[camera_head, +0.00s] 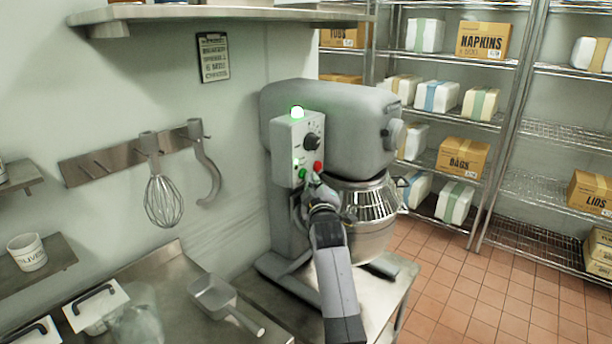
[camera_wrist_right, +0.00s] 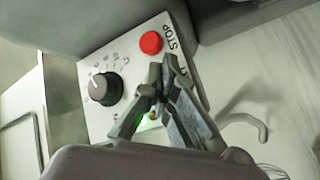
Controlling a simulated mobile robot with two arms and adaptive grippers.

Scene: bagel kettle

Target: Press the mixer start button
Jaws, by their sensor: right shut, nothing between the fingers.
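The grey stand mixer (camera_head: 325,118) stands on a metal table in the head view, with a white control panel (camera_head: 283,150) on its side. The panel has a black knob (camera_head: 313,141), a red button (camera_head: 318,166) and a green button (camera_head: 302,173). My right gripper (camera_head: 311,184) is shut and empty, just below the buttons. In the right wrist view its fingers (camera_wrist_right: 163,78) cover part of the panel beside the red STOP button (camera_wrist_right: 151,42). A green glow (camera_wrist_right: 149,117) shows between them; contact cannot be told. My left gripper is not in view.
The mixer's steel bowl (camera_head: 365,215) is close to the right of my right arm. A scoop (camera_head: 220,298) lies on the counter at the front left. A whisk (camera_head: 163,200) and a hook (camera_head: 207,165) hang on the wall. Wire shelves (camera_head: 545,130) with boxes stand behind.

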